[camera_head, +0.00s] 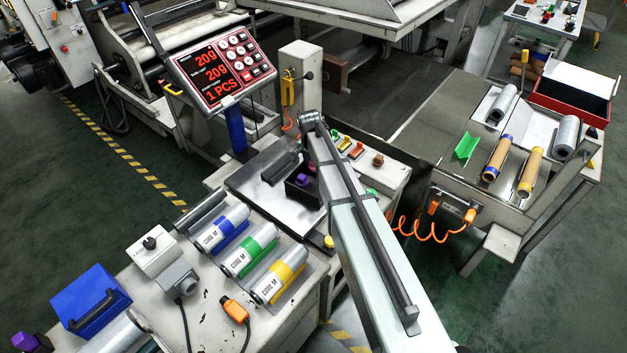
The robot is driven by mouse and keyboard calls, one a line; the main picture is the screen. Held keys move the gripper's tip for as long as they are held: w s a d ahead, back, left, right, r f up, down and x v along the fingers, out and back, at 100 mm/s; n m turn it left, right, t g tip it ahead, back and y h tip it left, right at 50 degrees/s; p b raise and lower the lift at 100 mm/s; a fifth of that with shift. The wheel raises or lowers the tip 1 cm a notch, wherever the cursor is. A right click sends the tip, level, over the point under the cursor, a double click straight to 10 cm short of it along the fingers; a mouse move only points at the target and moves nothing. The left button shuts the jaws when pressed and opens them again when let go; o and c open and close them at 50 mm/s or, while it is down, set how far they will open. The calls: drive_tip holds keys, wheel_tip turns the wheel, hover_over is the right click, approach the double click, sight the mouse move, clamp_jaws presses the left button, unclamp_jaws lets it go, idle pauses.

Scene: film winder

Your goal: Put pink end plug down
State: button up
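A small purple plug (302,180), the closest match to the pink end plug, sits in a black open box (310,191) on the scale's metal plate (262,184). My arm reaches in from the bottom and bends down above the scale. Another purple piece (26,341) lies at the bottom left corner. The scale display (213,75) reads 20g, 20g and 1 PCS.
Film rolls with blue (222,232), green (250,252) and yellow (280,277) bands lie in front of the scale. Colored buttons (350,147) line the right side. A blue box (90,297) stands at left. A side table (512,190) holds more rolls.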

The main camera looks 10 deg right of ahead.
sight(315, 181)
drive_tip(key=shift+f, duration=3.15)
drive_tip(key=shift+f, duration=0.2)
drive_tip(key=o, duration=1)
drive_tip(key=shift+r, duration=0.15)
drive_tip(key=r, duration=0.4)
drive_tip(key=s+r, duration=0.1)
drive_tip(key=r, duration=0.3)
drive_tip(key=a+r, duration=0.1)
drive_tip(key=r, duration=0.3)
drive_tip(key=shift+s, duration=0.2)
